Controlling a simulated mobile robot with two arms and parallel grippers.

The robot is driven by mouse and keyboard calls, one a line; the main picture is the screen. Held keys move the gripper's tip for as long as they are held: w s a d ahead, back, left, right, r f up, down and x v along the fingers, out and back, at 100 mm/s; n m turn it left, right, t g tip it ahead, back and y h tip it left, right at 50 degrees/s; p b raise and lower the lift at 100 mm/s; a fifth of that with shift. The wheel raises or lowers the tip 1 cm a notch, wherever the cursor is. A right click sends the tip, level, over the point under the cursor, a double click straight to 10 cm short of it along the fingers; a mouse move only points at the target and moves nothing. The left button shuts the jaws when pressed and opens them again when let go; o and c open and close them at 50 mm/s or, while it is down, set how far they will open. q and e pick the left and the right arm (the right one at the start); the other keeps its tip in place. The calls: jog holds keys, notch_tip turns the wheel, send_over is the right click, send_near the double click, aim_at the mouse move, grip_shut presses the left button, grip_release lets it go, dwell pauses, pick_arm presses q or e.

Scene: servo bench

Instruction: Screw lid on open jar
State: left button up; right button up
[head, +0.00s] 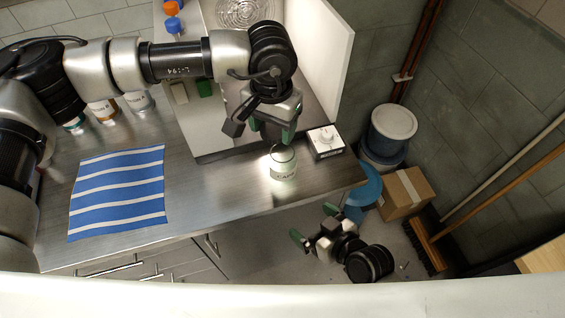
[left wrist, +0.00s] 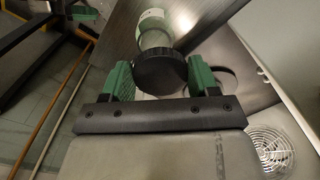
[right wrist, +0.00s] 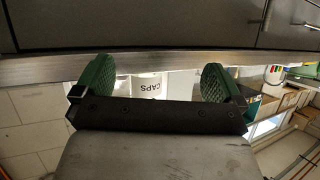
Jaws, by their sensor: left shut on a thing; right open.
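The glass jar (head: 284,172) with a white label stands upright near the counter's front edge, below my left gripper (head: 279,138). The black round lid (left wrist: 160,72) is between the green fingers of my left gripper (left wrist: 160,80), which is shut on it. The jar (left wrist: 154,32) shows just beyond the lid; I cannot tell whether they touch. In the head view the gripper hides the lid. My right gripper (head: 315,238) is open and empty, off the front of the counter and lower than the jar.
A white box with a dial (head: 326,141) stands right of the jar. A blue-striped cloth (head: 118,192) lies on the left of the counter (head: 215,200). Several small jars (head: 103,108) stand behind it. A bucket (head: 392,122) and cardboard box (head: 405,194) are on the floor.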

aim_at(289, 173)
pick_arm(q)
jog(key=shift+w+d+r, duration=0.25)
jog(key=shift+d+r, duration=0.1)
jog(key=shift+d, duration=0.2)
jog(key=shift+w+d+r, duration=0.1)
jog(key=shift+d, duration=0.1)
pick_arm(e)
notch_tip(289, 173, up, 6)
jog(key=w+a+m+t+y, duration=0.1)
jog(key=w+t, duration=0.1)
jog(key=t, duration=0.3)
jog(key=shift+w+f+t, duration=0.15)
jog(key=shift+f+t, duration=0.1)
jog(key=shift+t, duration=0.05)
jog(key=x, duration=1.2)
jog(key=c, duration=1.4)
pick_arm(q)
jog(key=shift+f, duration=2.45)
pick_arm(e)
jog(key=shift+o, duration=0.2)
